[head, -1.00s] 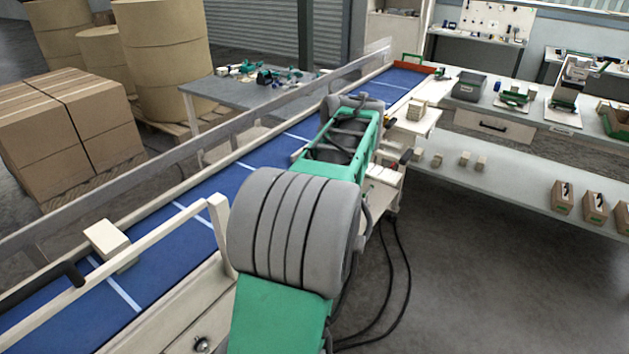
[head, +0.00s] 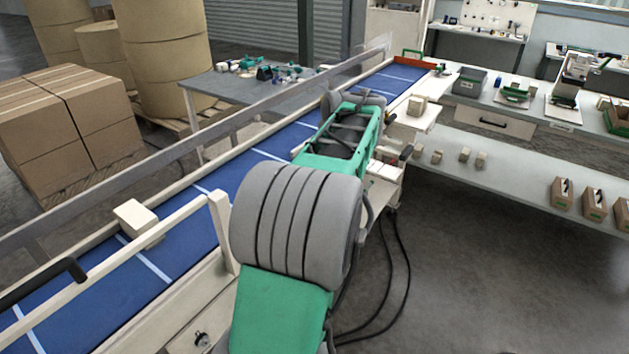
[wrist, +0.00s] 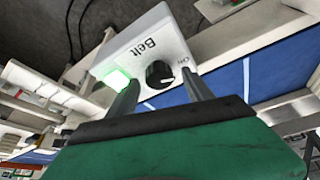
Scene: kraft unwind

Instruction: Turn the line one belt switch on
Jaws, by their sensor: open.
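The belt switch is a black round knob (wrist: 158,74) on a white panel (wrist: 146,42) marked "Belt" and "ON" in the wrist view. A light mark on the knob's edge is on the side towards "ON". A green lamp (wrist: 113,79) beside it is lit. My gripper (wrist: 160,80) is open, with one finger on each side of the knob; I cannot tell whether they touch it. In the head view my own arm hides the gripper and this panel. The blue belt (head: 170,240) carries a pale box (head: 135,217).
Metal rails (head: 150,177) run along the belt. Another dark knob (head: 201,340) sits on the conveyor's near side. A workbench (head: 540,165) with several items stands right, a grey table (head: 205,92) behind the belt, and stacked cartons (head: 70,130) left.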

